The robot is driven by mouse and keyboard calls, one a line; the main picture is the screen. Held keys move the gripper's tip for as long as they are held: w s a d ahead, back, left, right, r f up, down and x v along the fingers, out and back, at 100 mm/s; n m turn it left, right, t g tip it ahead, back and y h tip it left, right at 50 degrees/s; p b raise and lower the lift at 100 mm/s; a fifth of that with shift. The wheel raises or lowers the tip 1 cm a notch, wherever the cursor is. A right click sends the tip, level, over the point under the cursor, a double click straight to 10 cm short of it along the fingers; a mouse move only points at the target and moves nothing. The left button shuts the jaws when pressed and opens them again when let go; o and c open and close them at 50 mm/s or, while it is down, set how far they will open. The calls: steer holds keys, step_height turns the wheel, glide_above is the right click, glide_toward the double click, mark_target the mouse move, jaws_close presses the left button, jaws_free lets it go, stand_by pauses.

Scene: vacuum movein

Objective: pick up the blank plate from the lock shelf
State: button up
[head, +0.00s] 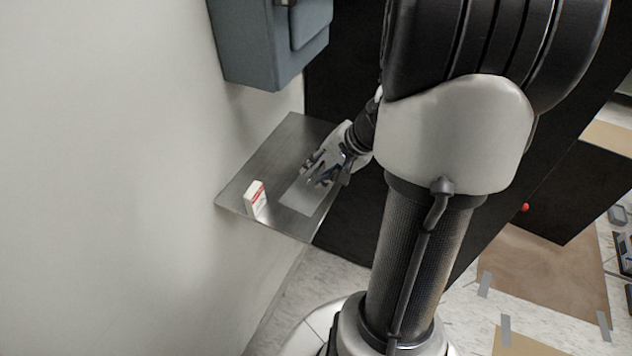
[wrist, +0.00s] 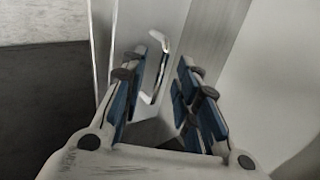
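The blank plate (head: 298,203) is a flat, pale rectangle lying on the grey metal lock shelf (head: 290,135) in the head view. In the wrist view the plate (wrist: 170,18) is a light panel with a slim bent handle (wrist: 162,45), pale with a dark side. My gripper (head: 311,178) is over the plate's far part in the head view and partly covers it. In the wrist view my gripper (wrist: 163,62) is open, its blue-padded fingers on either side of the handle, with a gap visible. I cannot tell whether any pad touches the handle.
A small white box with red print (head: 255,199) stands on the shelf left of the plate. A blue-grey cabinet (head: 265,45) hangs on the wall above the shelf. A black panel (head: 345,215) stands right beside the shelf. A plain wall (head: 110,180) borders the left.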

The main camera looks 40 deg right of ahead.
steer(key=shift+w+f, duration=0.1)
jaws_close()
stand_by(0.3)
